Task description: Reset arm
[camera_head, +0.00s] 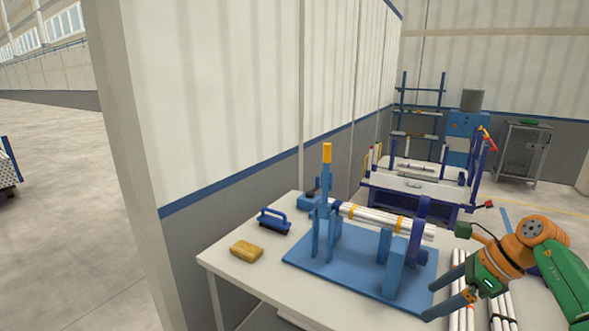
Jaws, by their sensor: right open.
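My right arm comes in from the right edge, orange and green. Its gripper (447,305) points down and to the left over the right part of the white table (222,264), beside the blue stand. Its two blue-grey fingers are apart, with nothing seen held between them. White pipes (458,264) lie on the table close to and partly behind the gripper. More white pipes with yellow bands (376,219) rest across the blue stand (330,272). My left gripper is not in view.
A blue-handled brush (273,221) and a yellow sponge (246,251) lie on the left part of the table. A tall blue lever with a yellow tip (327,153) rises from the stand. A wall (230,100) stands behind the table. Open floor (60,220) is at left.

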